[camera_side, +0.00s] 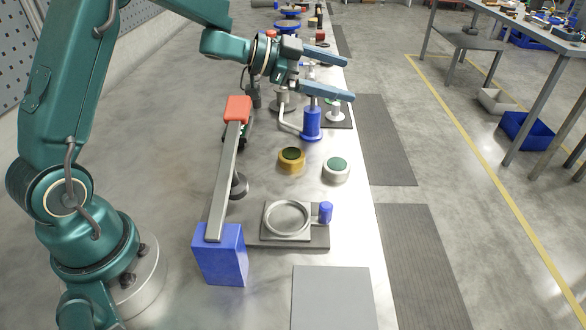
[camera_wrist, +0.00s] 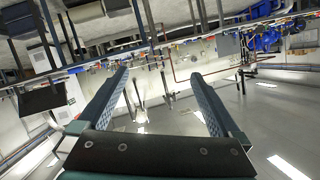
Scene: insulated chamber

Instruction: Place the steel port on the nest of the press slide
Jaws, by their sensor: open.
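The steel port (camera_side: 336,169), a short silvery round body with a green top, stands upright on the bench in the side view. The press slide (camera_side: 320,242) is a grey plate at the near part of the bench. Its nest (camera_side: 287,218) is a round raised ring that looks empty. My gripper (camera_side: 345,78) is open and empty, raised above the bench and pointing right, well beyond the port. Its two spread fingers also show in the wrist view (camera_wrist: 159,74), with only the distant room between them. The port and nest are not in the wrist view.
A brass-coloured port (camera_side: 291,165) with a green top stands left of the steel one. The press lever with a red grip (camera_side: 238,109) rises from a blue block (camera_side: 221,256). A blue knob (camera_side: 325,212) stands beside the nest. A blue cylinder (camera_side: 311,123) stands below my gripper.

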